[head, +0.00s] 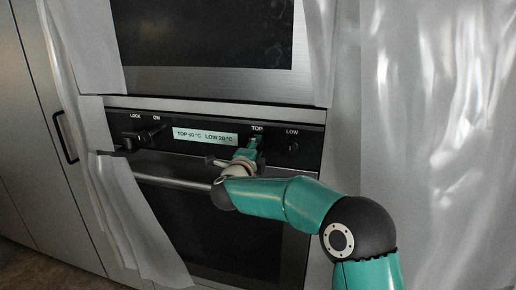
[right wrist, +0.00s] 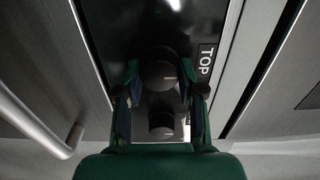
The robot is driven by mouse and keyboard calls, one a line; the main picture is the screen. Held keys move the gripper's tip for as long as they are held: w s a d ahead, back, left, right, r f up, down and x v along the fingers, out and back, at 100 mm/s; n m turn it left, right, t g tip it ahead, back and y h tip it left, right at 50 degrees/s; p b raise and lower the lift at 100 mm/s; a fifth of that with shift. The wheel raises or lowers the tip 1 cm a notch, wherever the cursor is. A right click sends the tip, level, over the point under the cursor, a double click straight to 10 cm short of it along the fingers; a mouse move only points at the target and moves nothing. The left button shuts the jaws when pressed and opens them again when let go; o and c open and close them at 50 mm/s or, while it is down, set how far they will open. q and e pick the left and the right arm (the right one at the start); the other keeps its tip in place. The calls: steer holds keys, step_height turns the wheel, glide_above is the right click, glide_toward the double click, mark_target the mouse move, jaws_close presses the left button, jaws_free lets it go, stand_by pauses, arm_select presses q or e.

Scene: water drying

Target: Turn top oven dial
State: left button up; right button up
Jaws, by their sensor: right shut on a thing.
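The top oven dial (right wrist: 158,76) is a dark round knob with a light mark, beside the TOP label in the right wrist view. My right gripper (right wrist: 160,90) has its green fingers on both sides of the dial and is shut on it. In the head view my right gripper (head: 250,152) reaches the panel just under the TOP label and mostly hides the dial. The oven control panel (head: 310,148) is black, with a lit display (head: 205,136) reading TOP 60 °C and LOW 28 °C. My left gripper is not in view.
The low dial (head: 292,147) is right of the top dial. Dark knobs (head: 150,135) sit under LOCK and ON at the left. A metal oven handle (head: 175,183) runs below the panel. Plastic sheets (head: 435,130) hang on both sides.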

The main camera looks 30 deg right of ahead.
steer(key=shift+w+a+f, duration=0.15)
steer(key=shift+a+f, duration=0.1)
steer(key=shift+f, duration=0.15)
steer(key=o, duration=1.1)
steer(key=shift+a+r, duration=0.1)
steer(key=shift+o, duration=0.2)
steer(key=shift+d+r, duration=0.1)
steer(key=shift+d, duration=0.1)
steer(key=shift+a+r, duration=0.1)
steer(key=v, duration=1.2)
